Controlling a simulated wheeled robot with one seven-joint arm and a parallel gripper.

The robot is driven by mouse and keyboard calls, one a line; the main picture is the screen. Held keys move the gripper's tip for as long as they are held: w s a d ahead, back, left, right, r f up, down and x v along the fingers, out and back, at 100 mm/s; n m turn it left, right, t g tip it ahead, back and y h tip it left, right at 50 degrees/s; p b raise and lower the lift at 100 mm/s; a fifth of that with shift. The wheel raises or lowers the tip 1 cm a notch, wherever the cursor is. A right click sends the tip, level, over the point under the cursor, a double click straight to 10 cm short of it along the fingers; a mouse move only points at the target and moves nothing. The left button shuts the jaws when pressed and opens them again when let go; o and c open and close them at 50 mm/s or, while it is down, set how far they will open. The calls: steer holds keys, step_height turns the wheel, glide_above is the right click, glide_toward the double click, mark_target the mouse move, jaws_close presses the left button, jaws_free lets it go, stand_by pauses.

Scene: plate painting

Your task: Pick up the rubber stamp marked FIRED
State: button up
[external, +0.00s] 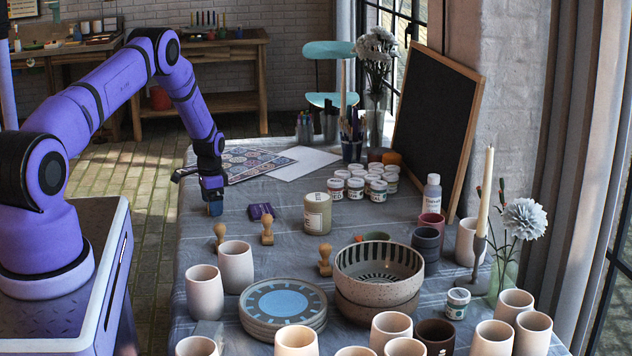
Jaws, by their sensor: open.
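Several wooden-handled stamps stand on the grey cloth-covered table (240,262). One stamp (219,236) is nearest my gripper, a second stamp (267,231) stands to its right, and a third stamp (325,262) is beside the striped bowl. No marking is readable on any of them, so I cannot tell which says FIRED. My gripper (214,207) points down over the table's left side, just behind the nearest stamp in the picture. It is open. A small brownish patch shows at its fingertips; I cannot tell what it is.
A purple pad (261,211) and a lidded jar (317,213) lie right of my gripper. Pale cups (236,268), a stack of blue plates (283,305) and the striped bowl (378,275) crowd the front. Paint jars (377,191) stand farther back.

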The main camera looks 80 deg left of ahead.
steer(key=c, duration=0.9)
steer(key=shift+c, duration=0.2)
steer(key=shift+r, duration=0.1)
